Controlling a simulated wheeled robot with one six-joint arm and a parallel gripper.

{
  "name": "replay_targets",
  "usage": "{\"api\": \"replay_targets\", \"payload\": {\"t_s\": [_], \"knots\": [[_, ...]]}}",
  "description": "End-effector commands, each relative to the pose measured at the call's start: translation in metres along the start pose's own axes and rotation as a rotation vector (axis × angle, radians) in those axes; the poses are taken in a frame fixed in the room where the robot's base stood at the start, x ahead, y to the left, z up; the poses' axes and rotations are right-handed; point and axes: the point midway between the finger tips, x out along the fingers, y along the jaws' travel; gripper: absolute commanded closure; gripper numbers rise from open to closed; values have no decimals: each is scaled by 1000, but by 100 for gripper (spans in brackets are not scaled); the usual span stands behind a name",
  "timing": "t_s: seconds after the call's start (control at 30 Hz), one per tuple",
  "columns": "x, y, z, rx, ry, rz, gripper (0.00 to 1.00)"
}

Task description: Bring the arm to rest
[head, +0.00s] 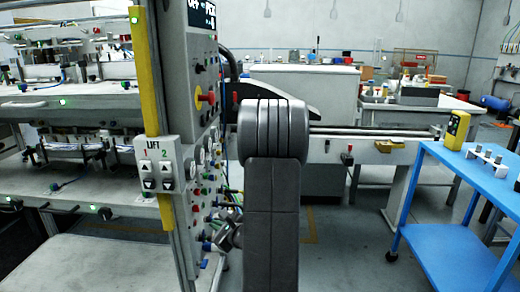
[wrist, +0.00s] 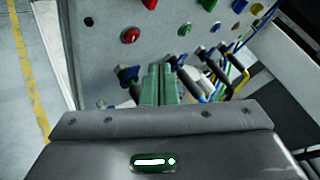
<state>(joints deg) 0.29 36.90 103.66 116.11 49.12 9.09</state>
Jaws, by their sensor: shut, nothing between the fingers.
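My gripper (wrist: 159,82) shows in the wrist view as two green fingers side by side, closed with nothing between them. The fingers point at a grey panel (wrist: 105,20) with coloured knobs and a row of blue-collared fittings with hoses below. Whether the fingertips touch the panel cannot be told. In the head view my dark arm stands upright in the middle, in front of the room. The same kind of panel (head: 203,60) stands just left of it, with a red knob (head: 205,98), gauges and fittings. The fingers are not clear there.
A lift control box (head: 159,165) on a yellow post (head: 146,75) stands left of the panel, beside machine shelves. A blue cart (head: 465,195) with a yellow device (head: 456,130) stands at right. Hoses (wrist: 228,75) hang right of my fingers. Open floor (head: 350,250) lies between arm and cart.

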Motion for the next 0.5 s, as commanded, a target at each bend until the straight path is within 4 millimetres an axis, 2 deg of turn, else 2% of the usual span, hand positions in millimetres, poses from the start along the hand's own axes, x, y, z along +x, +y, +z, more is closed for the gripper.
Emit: {"api": "replay_targets", "payload": {"t_s": [0.23,0.3,0.5], "knots": [[-11,-10,-3,4,5,-1,100],[-19,-15,-14,2,3,-6,100],[-37,-28,-28,1,3,-4,100]]}}
